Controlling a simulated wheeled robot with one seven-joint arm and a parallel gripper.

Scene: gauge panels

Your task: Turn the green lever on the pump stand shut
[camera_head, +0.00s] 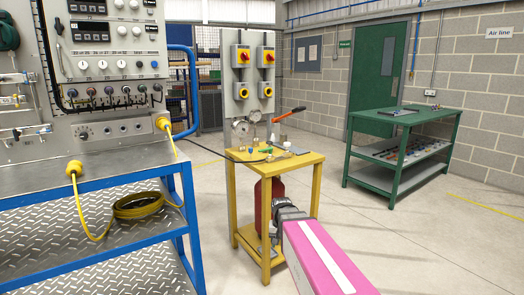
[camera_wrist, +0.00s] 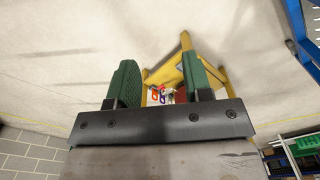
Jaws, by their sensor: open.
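The pump stand is a yellow table (camera_head: 304,160) with a grey panel behind it, in the middle of the head view. A small green piece (camera_head: 266,151) on its top may be the green lever; it is too small to tell how it is turned. A longer lever with an orange grip (camera_head: 290,114) sticks up to the right above the table. My gripper (camera_wrist: 158,80) shows two green-padded fingers, apart, with nothing held between them. Part of the yellow stand (camera_wrist: 163,72) shows beyond and between the fingers. The green lever is not clear in the wrist view.
A blue-framed bench (camera_head: 110,167) with a coiled yellow cable (camera_head: 137,205) stands at the left. A green table (camera_head: 425,120) stands at the back right. Small loose items (camera_head: 277,147) lie on the yellow top. The floor (camera_head: 420,235) at the right is clear.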

